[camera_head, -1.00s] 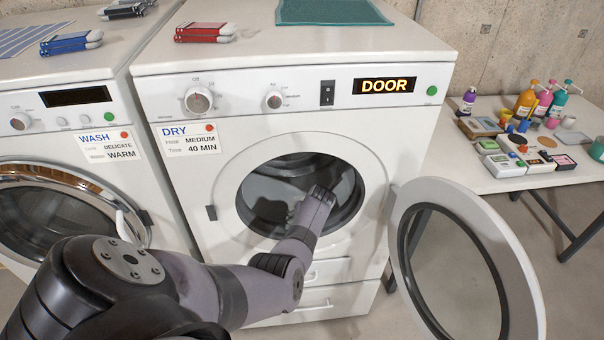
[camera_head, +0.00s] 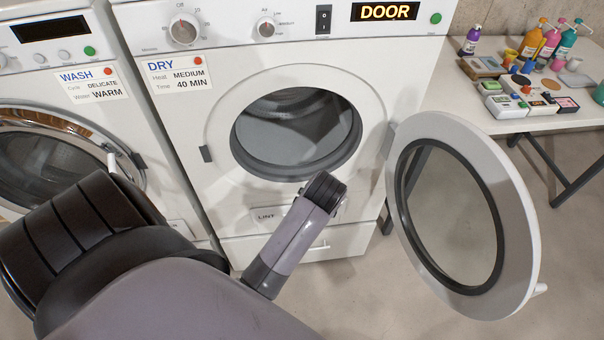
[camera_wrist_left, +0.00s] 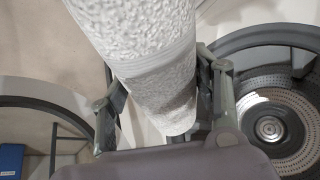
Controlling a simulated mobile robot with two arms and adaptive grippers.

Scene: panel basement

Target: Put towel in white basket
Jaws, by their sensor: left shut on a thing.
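A rolled white textured towel (camera_wrist_left: 145,42) fills the upper middle of the left wrist view. My left gripper (camera_wrist_left: 160,85) is shut on it, with one finger on each side of the roll. In the head view my left arm reaches to just below and in front of the open dryer drum (camera_head: 292,138); its fingers and the towel are hidden there behind my wrist. The left wrist view also shows the drum's perforated back at the right. No white basket is in view. My right gripper is not in view.
The dryer (camera_head: 225,110) has its round door (camera_head: 515,200) swung open to the right, beside my wrist. A washer (camera_head: 65,120) with a shut door stands to the left. A table (camera_head: 530,118) with bottles and small boxes stands at the right. Some floor shows below it.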

